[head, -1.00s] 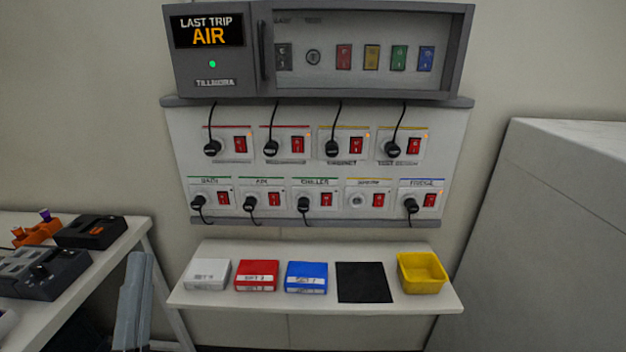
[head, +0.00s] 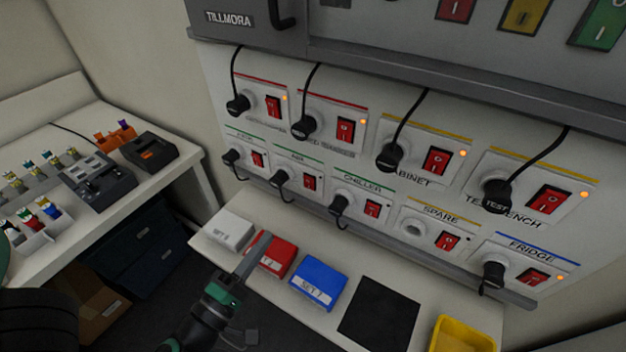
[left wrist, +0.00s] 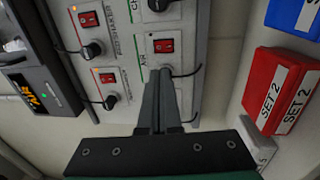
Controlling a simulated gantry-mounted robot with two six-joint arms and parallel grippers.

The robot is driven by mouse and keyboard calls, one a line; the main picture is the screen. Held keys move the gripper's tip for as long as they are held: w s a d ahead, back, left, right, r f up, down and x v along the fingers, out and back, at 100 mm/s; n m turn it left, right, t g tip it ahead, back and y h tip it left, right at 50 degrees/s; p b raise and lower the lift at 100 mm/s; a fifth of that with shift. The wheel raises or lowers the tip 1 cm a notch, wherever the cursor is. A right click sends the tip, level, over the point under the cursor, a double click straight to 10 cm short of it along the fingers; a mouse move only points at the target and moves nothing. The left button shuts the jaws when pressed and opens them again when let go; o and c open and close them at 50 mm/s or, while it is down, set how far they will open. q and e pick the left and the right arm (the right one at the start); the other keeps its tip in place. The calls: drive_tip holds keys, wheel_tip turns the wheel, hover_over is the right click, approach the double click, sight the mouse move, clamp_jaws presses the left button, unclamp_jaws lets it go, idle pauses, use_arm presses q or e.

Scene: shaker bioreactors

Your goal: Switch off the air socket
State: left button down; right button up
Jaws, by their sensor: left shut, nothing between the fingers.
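The air socket (head: 297,177) is second from the left in the panel's lower row, under a green strip. Its red rocker switch (head: 310,183) sits right of a black plug (head: 281,177) with a cord. No orange lamp shows lit beside it. In the left wrist view the switch (left wrist: 164,46) is just beyond my fingertips, near the AIR label (left wrist: 143,76). My left gripper (head: 264,238) is shut and empty, below the socket and in front of the shelf; its fingers (left wrist: 163,78) partly cover the plug in the wrist view. My right gripper is not in view.
Neighbouring chiller (head: 361,201) and spare (head: 436,230) sockets lie to the right; corded plugs hang around. The shelf below holds a white box (head: 229,230), red box (head: 281,251), blue box (head: 319,281), black mat (head: 380,315) and yellow bin (head: 465,337).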

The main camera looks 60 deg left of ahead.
use_arm(q)
drive_tip(key=shift+a, duration=0.15)
drive_tip(key=p, duration=0.1)
approach(308, 181)
drive_tip(key=p+x, duration=0.2)
drive_tip(key=x, duration=0.4)
drive_tip(key=shift+r, duration=0.1)
drive_tip(key=shift+w+a, duration=0.2)
drive_tip(key=shift+w, duration=0.15)
